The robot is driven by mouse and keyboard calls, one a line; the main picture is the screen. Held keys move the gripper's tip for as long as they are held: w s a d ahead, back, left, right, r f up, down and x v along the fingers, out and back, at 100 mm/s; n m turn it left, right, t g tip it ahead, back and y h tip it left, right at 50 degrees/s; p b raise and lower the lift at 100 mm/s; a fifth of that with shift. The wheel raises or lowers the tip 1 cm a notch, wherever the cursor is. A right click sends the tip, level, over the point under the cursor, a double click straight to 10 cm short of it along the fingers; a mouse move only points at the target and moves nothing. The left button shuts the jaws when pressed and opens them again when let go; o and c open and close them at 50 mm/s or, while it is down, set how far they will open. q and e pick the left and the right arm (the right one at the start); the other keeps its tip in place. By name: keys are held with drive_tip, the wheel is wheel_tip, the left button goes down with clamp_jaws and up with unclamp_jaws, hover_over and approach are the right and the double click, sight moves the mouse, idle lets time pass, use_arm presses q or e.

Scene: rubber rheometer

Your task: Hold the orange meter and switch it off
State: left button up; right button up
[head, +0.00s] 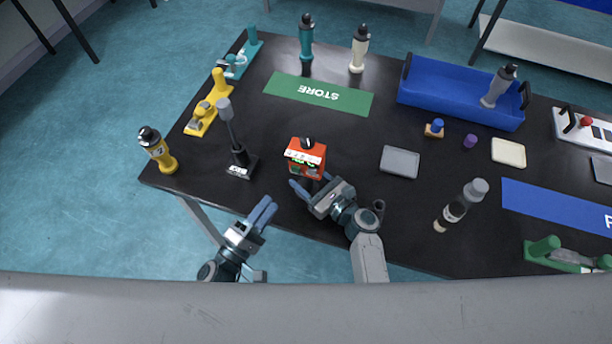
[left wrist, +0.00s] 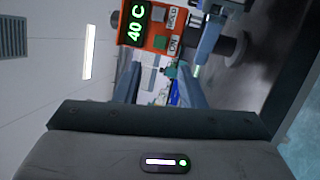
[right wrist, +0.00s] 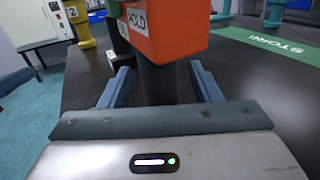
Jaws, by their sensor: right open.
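The orange meter (head: 305,158) stands upright near the front edge of the black table, on a dark post. In the left wrist view the meter (left wrist: 159,41) shows a lit green "40 C" display and buttons marked HOLD and ON. My right gripper (head: 312,188) is open at the meter's post. In the right wrist view its fingers lie on either side of the post below the orange body (right wrist: 165,38), with gaps visible. My left gripper (head: 264,210) is open and empty, lower left of the meter and in front of the table edge, with its fingers apart.
A dark stand with a tall handle (head: 238,160) is left of the meter. The green STORE mat (head: 318,95) and blue bin (head: 455,92) are behind.

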use_arm(q)
drive_tip(key=shift+d, duration=0.1)
use_arm(e)
drive_tip(key=shift+w+a, duration=0.2)
drive_tip(key=c, duration=1.2)
use_arm(q)
clamp_jaws()
drive_tip(key=shift+r, duration=0.1)
idle(0.7)
